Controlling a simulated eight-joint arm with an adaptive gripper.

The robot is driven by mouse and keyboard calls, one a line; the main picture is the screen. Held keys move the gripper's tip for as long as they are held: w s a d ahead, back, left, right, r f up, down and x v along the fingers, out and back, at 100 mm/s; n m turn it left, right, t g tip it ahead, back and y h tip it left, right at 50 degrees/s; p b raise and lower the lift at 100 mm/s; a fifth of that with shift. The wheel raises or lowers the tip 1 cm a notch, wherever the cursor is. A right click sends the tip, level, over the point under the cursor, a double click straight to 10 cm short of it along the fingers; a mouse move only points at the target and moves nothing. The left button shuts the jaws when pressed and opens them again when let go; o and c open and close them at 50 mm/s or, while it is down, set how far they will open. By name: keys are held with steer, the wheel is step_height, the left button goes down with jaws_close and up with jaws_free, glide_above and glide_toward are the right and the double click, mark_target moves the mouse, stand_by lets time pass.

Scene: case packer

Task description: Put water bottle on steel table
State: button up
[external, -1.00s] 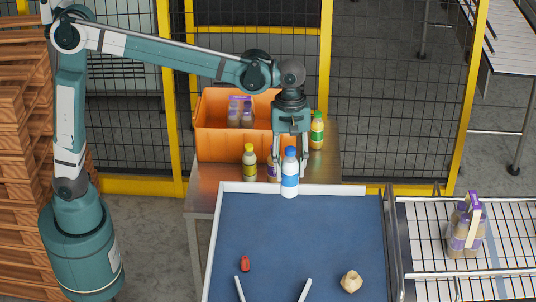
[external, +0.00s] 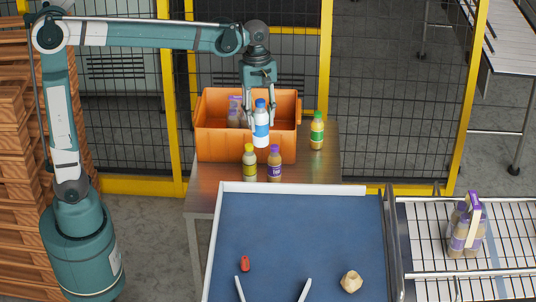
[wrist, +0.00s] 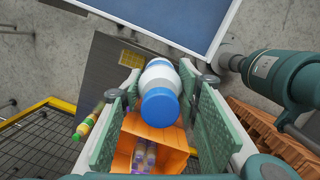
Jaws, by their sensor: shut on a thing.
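The water bottle (external: 261,130) is white with a blue cap and a blue label band. My gripper (external: 260,112) is shut on it and holds it upright in the air. In the external view it appears in front of the orange crate. In the wrist view the bottle (wrist: 160,88) sits between the two finger pads, cap toward the camera. The steel table (external: 215,178) stands behind the blue-topped table and carries the crate and loose bottles. The steel table (wrist: 103,75) also shows below the bottle in the wrist view.
The orange crate (external: 215,148) holds a purple-topped bottle pack. A yellow-capped bottle (external: 249,162) and a purple-capped bottle (external: 274,164) stand in front of it, a green-capped bottle (external: 317,132) to its right. The blue-topped table (external: 300,225) is nearer the camera.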

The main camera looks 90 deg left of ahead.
steer(key=s+a+f+n+b, duration=0.15)
steer(key=s+a+n, duration=0.35)
steer(key=s+a, duration=1.8)
step_height(320, 180, down, 22)
steer(key=s+d, duration=0.1)
steer(key=d, duration=0.1)
steer(key=shift+s+d+t+b, duration=0.2)
steer(key=shift+s+t+b, duration=0.1)
steer(key=shift+s, duration=0.05)
steer(key=shift+f, duration=2.9)
steer(key=shift+f+b, duration=0.35)
steer(key=shift+f, duration=1.7)
steer(key=shift+f, duration=0.15)
